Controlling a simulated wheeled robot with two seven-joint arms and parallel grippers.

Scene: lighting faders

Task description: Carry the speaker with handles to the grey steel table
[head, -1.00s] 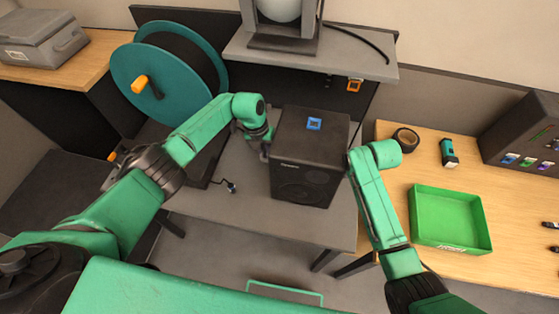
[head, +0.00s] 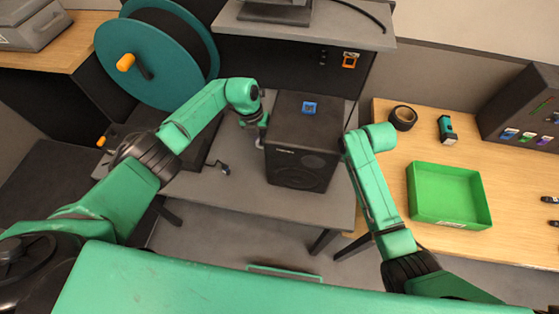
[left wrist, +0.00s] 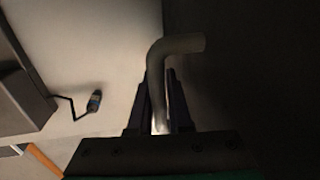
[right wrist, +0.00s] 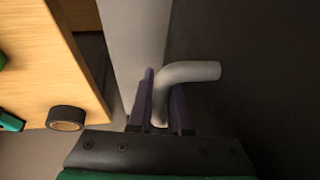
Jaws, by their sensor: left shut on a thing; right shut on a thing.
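The black speaker (head: 300,140) is upright over the grey table (head: 240,212), with a blue label on top. I cannot tell whether its base touches the tabletop. My left gripper (head: 262,140) is at its left side. In the left wrist view the left fingers (left wrist: 160,88) are shut around a bent grey handle (left wrist: 182,44). My right gripper is at the right side, mostly hidden behind its arm in the head view. In the right wrist view the right fingers (right wrist: 161,88) are shut around the other bent handle (right wrist: 195,71).
A teal cable reel (head: 150,55) stands left of the speaker, and a cable plug (head: 222,168) lies between them. A grey shelf (head: 340,32) is behind. A wooden table (head: 395,160) at right holds a green tray (head: 448,195), black tape roll (head: 403,117) and teal tool (head: 446,129).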

